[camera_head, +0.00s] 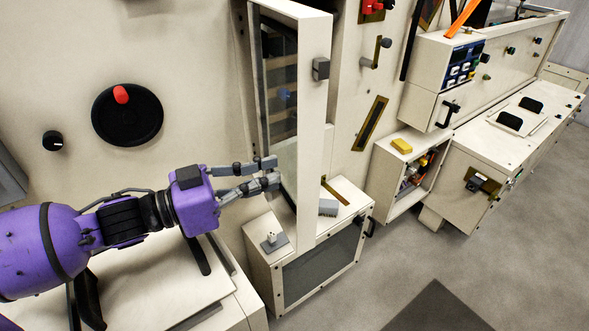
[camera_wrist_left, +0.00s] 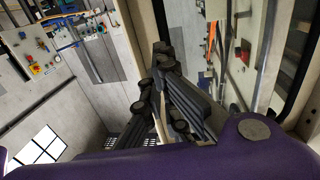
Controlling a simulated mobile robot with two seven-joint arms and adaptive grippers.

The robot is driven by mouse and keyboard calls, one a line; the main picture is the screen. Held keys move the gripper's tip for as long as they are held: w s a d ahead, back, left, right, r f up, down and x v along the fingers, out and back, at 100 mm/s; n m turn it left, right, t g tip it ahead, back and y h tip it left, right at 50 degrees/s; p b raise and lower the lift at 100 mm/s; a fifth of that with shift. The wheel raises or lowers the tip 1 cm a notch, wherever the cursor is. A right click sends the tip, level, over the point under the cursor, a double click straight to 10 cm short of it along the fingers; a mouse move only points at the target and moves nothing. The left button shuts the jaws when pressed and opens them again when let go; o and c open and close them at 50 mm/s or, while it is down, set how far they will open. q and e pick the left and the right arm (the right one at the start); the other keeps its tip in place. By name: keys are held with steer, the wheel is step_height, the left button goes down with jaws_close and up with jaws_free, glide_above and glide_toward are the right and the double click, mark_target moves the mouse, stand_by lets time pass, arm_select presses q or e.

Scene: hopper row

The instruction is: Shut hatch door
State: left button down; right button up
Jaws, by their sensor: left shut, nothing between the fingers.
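The hatch door (camera_head: 313,120) is a tall cream frame with a glass pane and a grey block-shaped latch (camera_head: 320,69) on its face. It stands open, swung out from the wall, in the head view. My left gripper (camera_head: 276,171) comes in from the left with its fingertips at the glass side of the door. Its fingers are shut and empty; I cannot tell whether they touch the door. The fingers (camera_wrist_left: 165,68) also show in the left wrist view, close to a cream upright. My right gripper is not in view.
A low cream cabinet (camera_head: 361,214) with a dark front window stands under the door. A black round dial with a red knob (camera_head: 121,95) is on the wall at left. Open shelving (camera_head: 383,186) and a long bench are at right.

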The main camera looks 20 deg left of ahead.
arm_select(q)
steer(key=x, duration=0.5)
steer(key=shift+w+d, duration=0.3)
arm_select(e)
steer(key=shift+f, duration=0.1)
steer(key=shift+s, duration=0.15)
